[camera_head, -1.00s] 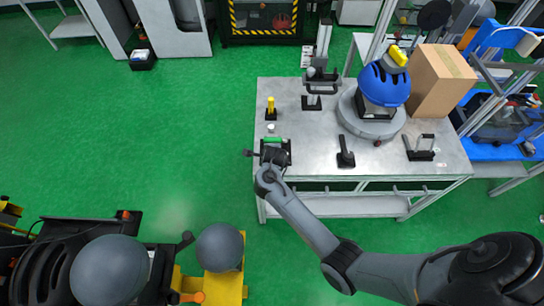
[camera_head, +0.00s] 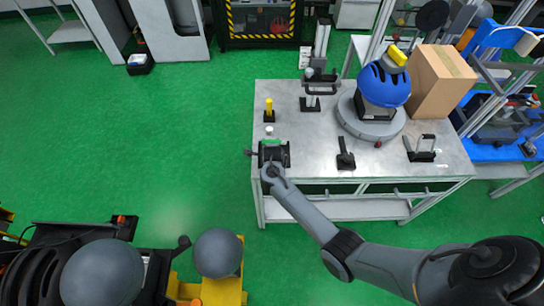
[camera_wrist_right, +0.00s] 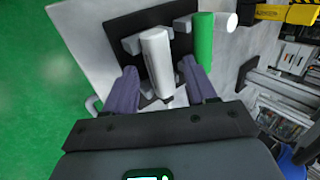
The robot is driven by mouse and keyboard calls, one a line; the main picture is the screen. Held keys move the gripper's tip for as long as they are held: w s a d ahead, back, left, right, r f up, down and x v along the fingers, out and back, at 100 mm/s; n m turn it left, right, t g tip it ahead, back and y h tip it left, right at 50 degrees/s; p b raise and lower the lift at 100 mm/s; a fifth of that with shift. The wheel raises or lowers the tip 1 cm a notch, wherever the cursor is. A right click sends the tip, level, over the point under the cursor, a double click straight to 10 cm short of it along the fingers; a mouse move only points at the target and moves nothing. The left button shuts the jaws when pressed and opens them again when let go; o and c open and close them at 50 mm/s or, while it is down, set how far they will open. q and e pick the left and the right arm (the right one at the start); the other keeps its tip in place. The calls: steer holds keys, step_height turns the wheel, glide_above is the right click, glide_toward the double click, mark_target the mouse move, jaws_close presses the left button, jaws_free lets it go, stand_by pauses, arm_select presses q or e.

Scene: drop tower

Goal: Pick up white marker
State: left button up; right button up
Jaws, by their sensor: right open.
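The white marker (camera_wrist_right: 157,60) is a pale cylinder over a black holder (camera_wrist_right: 185,42) in the right wrist view. A green cylinder (camera_wrist_right: 203,40) stands just to its right. My right gripper (camera_wrist_right: 161,80) is open, with one finger on each side of the white marker's near end; I cannot tell whether they touch it. In the head view my right gripper (camera_head: 272,158) is at the table's near left corner and hides the white marker. A bit of green shows just beyond it. My left gripper is not in view.
The grey table (camera_head: 320,140) also holds a yellow-topped item (camera_head: 268,108), black stands (camera_head: 345,155), a blue helmet (camera_head: 383,84) on a round base (camera_head: 365,125), and a cardboard box (camera_head: 440,80). Left of the table is open green floor.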

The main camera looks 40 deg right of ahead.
steer(key=shift+c, duration=0.3)
steer(key=c, duration=0.9)
steer(key=shift+c, duration=0.2)
steer(key=shift+r, duration=0.2)
